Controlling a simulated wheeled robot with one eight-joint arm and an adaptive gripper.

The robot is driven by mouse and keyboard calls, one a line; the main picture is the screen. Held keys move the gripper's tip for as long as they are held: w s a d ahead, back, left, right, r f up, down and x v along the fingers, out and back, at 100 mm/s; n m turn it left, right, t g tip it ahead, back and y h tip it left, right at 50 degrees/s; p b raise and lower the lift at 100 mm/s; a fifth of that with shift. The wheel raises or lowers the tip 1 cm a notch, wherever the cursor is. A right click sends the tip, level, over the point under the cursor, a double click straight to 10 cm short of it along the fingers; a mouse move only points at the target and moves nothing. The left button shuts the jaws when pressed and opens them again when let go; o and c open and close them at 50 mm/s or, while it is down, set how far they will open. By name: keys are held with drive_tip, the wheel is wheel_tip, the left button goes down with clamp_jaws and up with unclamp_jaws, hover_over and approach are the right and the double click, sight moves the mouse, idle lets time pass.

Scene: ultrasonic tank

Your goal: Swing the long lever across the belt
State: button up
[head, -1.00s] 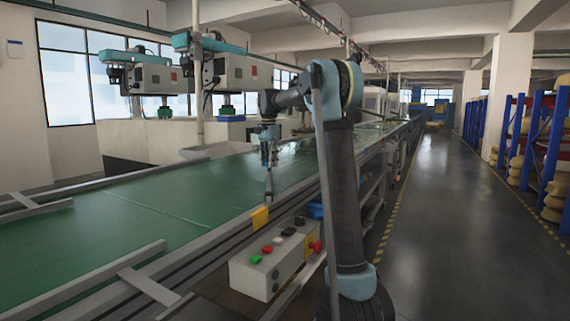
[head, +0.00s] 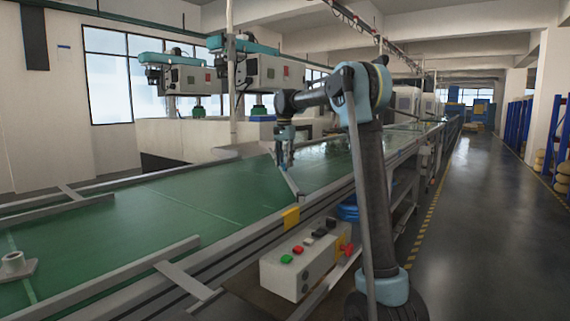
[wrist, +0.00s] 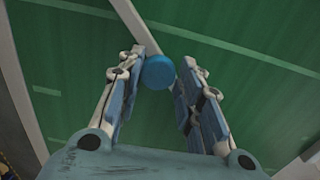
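The long lever (head: 292,184) is a thin pale bar over the green belt (head: 180,205), slanting from the belt's near rail up and left toward my gripper. In the wrist view, a pale bar (wrist: 132,17) runs diagonally over the green belt to a round blue knob (wrist: 159,72). My gripper (head: 284,163) is low over the belt. Its fingers in the wrist view (wrist: 165,62) are apart, one on each side of the knob.
A control box (head: 305,258) with coloured buttons stands beside the belt's near edge, by a yellow block (head: 291,218). Metal guide bars (head: 150,262) lie at the belt's near left. Machines (head: 262,72) hang above the far side. The aisle (head: 470,210) at right is clear.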

drive_tip(key=o, duration=0.3)
drive_tip(key=shift+w+a, duration=0.1)
drive_tip(key=shift+a, duration=0.25)
drive_tip(key=shift+o, duration=0.2)
drive_tip(key=shift+d, duration=0.1)
wheel_tip(320, 180, up, 12)
drive_tip(key=shift+f, duration=0.1)
